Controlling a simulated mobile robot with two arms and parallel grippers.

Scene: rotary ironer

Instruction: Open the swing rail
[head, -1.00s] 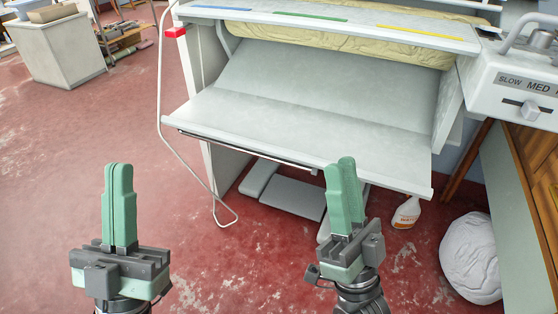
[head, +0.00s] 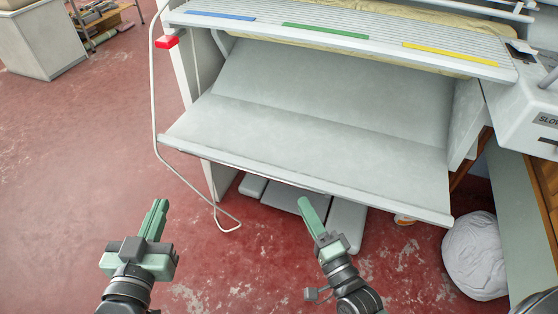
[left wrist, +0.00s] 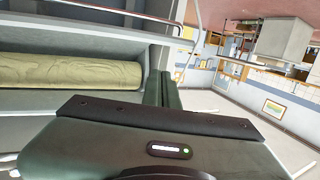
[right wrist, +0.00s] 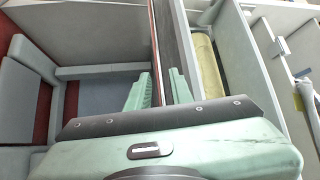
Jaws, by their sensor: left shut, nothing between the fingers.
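A thin rail (head: 240,171), which looks like the swing rail, lies along the underside of the front edge of the ironer's pale grey tray (head: 320,125). My left gripper (head: 158,204) is shut and empty, in front of and left of the tray, over the floor.
Grey pads (head: 300,203) lie under the tray. A white bundle (head: 474,255) sits on the floor at right.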

